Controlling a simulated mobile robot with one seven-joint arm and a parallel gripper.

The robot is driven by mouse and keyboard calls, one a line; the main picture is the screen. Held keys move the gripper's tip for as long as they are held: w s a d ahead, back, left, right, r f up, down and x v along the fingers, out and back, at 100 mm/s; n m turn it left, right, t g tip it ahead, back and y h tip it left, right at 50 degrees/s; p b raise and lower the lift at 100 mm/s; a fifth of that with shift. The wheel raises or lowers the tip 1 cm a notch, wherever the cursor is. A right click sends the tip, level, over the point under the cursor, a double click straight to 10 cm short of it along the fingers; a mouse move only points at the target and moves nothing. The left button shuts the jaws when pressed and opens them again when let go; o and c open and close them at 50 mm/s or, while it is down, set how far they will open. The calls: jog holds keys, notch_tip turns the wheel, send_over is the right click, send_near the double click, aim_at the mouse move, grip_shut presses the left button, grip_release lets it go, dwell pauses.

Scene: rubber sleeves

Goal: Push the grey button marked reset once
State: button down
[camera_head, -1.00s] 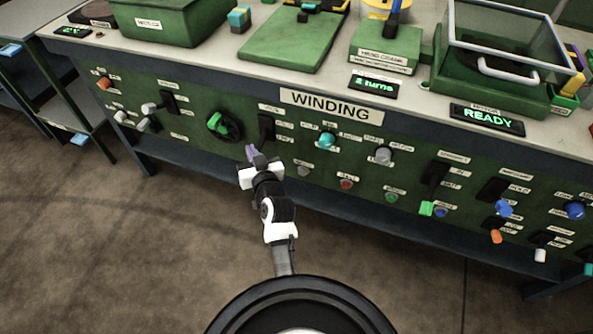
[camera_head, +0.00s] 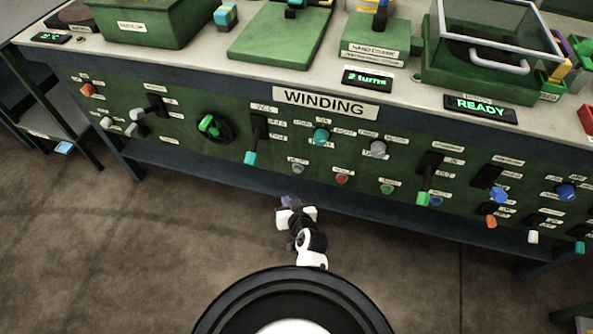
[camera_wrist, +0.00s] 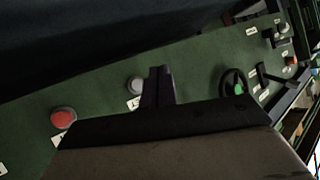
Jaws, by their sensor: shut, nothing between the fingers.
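A small grey button (camera_head: 298,169) sits low on the green panel, left of a red button (camera_head: 342,179). Its label is too small to read for certain. My gripper (camera_head: 287,201) is shut and empty, just below the grey button in the head view and apart from the panel. In the wrist view the closed fingers (camera_wrist: 160,85) show just right of the grey button (camera_wrist: 135,84), with the red button (camera_wrist: 63,118) farther left. The fingers do not visibly touch the button.
A lever with a teal handle (camera_head: 250,157) hangs left of the grey button. A green dial (camera_head: 210,126) is farther left. A larger grey knob (camera_head: 378,148) and a green button (camera_head: 387,189) are to the right. Floor space in front of the panel is clear.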

jog(key=w+d+b, duration=0.2)
jog(key=w, duration=0.6)
jog(key=shift+d+b, duration=0.35)
jog(key=shift+d, duration=0.05)
jog(key=shift+w, duration=0.25)
dwell(1.6)
jog(key=shift+w+d, duration=0.1)
jog(key=shift+w, duration=0.15)
jog(key=shift+w+d+b, duration=0.1)
jog(key=shift+w+b, duration=0.25)
jog(key=shift+b, duration=0.1)
dwell(0.4)
jog(key=shift+s, duration=0.15)
jog(key=shift+s+a, duration=0.2)
jog(key=shift+s, duration=0.4)
jog(key=s, duration=0.1)
jog(key=s+a+p, duration=0.1)
jog(key=s, duration=0.1)
jog(key=s+p, duration=0.1)
jog(key=shift+s+a, duration=0.3)
jog(key=shift+s, duration=0.1)
